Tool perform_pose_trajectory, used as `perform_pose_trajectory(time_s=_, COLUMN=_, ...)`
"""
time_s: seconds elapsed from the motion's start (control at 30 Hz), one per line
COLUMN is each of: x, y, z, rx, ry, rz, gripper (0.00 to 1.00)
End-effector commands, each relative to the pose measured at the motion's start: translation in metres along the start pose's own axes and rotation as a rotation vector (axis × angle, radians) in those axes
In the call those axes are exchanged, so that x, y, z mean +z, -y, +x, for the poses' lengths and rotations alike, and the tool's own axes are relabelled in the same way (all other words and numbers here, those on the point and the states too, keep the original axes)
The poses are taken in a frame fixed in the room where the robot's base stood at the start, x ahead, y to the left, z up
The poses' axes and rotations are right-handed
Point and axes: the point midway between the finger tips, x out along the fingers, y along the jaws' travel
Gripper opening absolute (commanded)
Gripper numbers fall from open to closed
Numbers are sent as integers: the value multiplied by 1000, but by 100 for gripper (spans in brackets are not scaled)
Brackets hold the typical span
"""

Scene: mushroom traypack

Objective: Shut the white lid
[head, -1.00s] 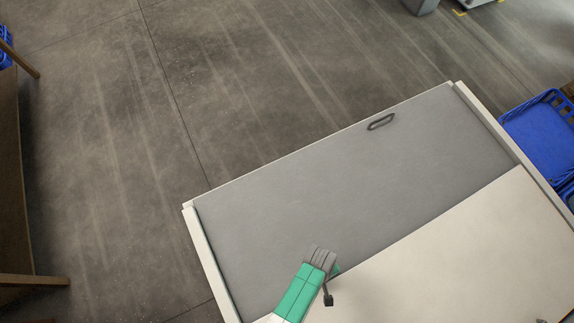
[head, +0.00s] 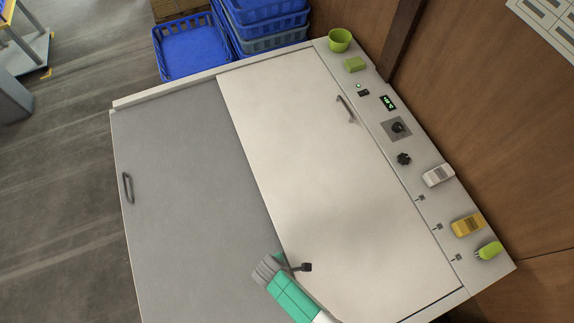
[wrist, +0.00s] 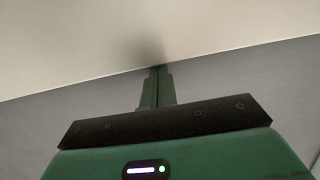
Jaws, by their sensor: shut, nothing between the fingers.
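The white lid (head: 310,150) lies flat across the right part of the chest top in the head view, with a dark bar handle (head: 345,108) near its far right edge. Its left edge meets the grey panel (head: 180,200). A thin dark line shows by its lower right end. My gripper (head: 284,261) is over the seam between white lid and grey panel, near the bottom of the head view. In the wrist view its green fingers (wrist: 157,70) are together, empty, tips by the white edge. Whether they touch it I cannot tell.
A control strip (head: 410,165) along the right carries knobs, a green cup (head: 340,40), a green sponge (head: 355,64) and several small items. Blue crates (head: 195,48) stand beyond the chest's far edge. A wooden wall (head: 480,100) rises at the right. Open floor lies left.

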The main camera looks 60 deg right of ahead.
Motion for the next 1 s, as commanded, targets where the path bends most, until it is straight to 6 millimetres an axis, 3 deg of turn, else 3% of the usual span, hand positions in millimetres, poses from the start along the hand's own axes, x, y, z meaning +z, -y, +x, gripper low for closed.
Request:
perform_pose_trajectory(time_s=0.17, x=-40, y=-1, z=-8, rx=2, ry=-6, rz=-3, gripper=0)
perform_pose_trajectory(time_s=0.3, x=-37, y=0, z=-53, rx=4, ry=-7, rz=2, gripper=0)
perform_pose_trajectory(time_s=0.53, x=-38, y=0, z=-98, rx=1, ry=-7, rz=2, gripper=0)
perform_pose_trajectory(time_s=0.7, x=-38, y=0, z=-109, rx=0, ry=-7, rz=1, gripper=0)
perform_pose_trajectory(time_s=1.0, x=-38, y=0, z=-110, rx=0, ry=-7, rz=2, gripper=0)
